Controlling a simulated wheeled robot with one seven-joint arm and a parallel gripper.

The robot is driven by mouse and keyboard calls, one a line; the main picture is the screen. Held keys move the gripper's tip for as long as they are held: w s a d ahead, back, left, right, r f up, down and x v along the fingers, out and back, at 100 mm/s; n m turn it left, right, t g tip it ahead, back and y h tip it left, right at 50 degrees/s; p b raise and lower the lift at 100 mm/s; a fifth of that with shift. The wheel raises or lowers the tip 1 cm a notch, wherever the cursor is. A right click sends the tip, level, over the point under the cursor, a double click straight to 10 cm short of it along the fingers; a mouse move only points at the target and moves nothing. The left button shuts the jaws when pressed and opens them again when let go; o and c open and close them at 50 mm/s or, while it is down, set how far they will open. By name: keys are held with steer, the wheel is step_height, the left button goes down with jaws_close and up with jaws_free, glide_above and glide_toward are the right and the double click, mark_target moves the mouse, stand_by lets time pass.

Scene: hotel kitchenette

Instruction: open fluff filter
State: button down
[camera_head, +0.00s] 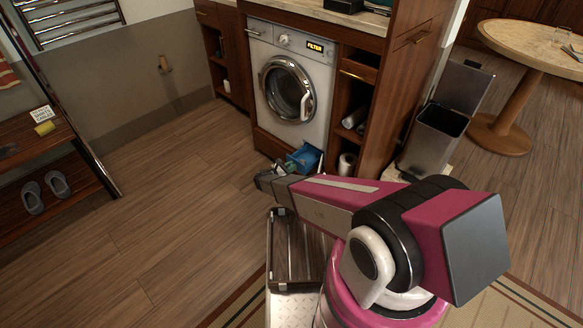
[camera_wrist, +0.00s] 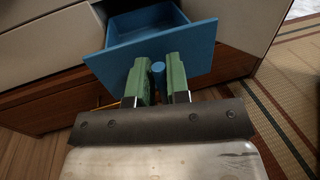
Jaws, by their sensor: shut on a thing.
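The fluff filter is a blue drawer (camera_wrist: 195,48) at the bottom of the white washing machine (camera_head: 290,85). In the wrist view it stands pulled out, with its open inside showing behind the front panel. The blue drawer also shows in the head view (camera_head: 305,157), low at the machine's right corner. My gripper (camera_wrist: 158,80) has its green fingers on either side of the round blue knob (camera_wrist: 158,70) on the drawer front, shut on it. In the head view my arm hides part of the area below the drawer.
The machine's display reads "FILTER". Wooden shelves (camera_head: 356,100) with rolls stand right of the machine. A metal pedal bin (camera_head: 432,140) with its lid up stands further right. A bench with slippers (camera_head: 45,192) is at the left. The wooden floor (camera_head: 165,190) between is clear.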

steer(key=shift+s+d, duration=0.2)
steer(key=shift+s, duration=0.05)
steer(key=c, duration=1.2)
jaws_free()
steer(key=shift+w, duration=0.1)
steer(key=v, duration=1.1)
steer(key=shift+w, duration=0.1)
